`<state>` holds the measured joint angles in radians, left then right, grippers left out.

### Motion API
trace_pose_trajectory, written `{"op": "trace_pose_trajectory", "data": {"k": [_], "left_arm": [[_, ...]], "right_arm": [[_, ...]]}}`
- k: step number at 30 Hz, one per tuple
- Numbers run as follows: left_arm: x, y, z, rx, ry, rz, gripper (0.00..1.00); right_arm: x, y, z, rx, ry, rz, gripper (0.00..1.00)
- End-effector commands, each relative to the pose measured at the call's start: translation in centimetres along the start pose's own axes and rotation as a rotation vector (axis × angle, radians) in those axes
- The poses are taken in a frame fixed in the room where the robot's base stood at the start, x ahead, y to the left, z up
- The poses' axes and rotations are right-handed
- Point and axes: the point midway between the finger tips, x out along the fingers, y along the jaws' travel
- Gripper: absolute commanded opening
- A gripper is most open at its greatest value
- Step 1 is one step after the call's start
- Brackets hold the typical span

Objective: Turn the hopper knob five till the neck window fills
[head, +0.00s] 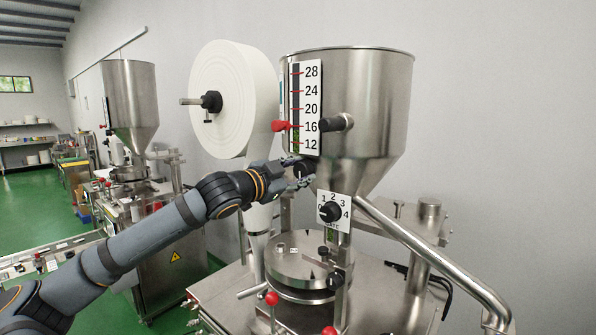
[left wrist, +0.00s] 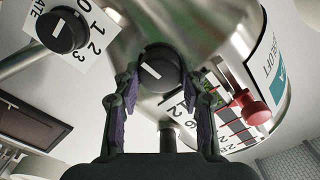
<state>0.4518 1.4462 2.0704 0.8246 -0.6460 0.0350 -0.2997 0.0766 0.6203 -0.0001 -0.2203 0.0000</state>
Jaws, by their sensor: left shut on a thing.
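My left gripper (head: 299,172) is shut on a round black knob (left wrist: 160,70) with a short white line, on the lower front of the steel hopper (head: 375,105). In the left wrist view the two fingers (left wrist: 157,88) stand on either side of this knob. My right gripper is out of view.
A white scale (head: 311,107) on the hopper has a red pointer (head: 281,126) near 16 and green low in its window. A black stub (head: 341,122) sticks out beside it. A white paper roll (head: 233,98) and a slanted steel pipe (head: 430,255) flank the hopper.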

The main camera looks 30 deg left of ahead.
Motion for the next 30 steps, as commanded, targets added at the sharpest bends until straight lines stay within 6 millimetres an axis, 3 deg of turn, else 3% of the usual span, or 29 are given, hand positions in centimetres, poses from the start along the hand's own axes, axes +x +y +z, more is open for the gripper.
{"op": "trace_pose_trajectory", "data": {"k": [20, 21, 26, 30], "left_arm": [[-0.02, -0.12, -0.10, 0.065, 0.002, -0.003, 0.10], [-0.02, -0.12, -0.10, 0.065, 0.002, -0.003, 0.44], [-0.01, -0.09, -0.07, 0.064, 0.002, -0.002, 0.65], [-0.01, -0.07, -0.06, 0.063, 0.001, -0.002, 0.65]], "right_arm": [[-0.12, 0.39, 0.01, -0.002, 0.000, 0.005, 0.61], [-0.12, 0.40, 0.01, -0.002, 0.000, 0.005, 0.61], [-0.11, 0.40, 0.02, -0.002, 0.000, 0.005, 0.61], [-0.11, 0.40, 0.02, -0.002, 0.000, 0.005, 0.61]]}}
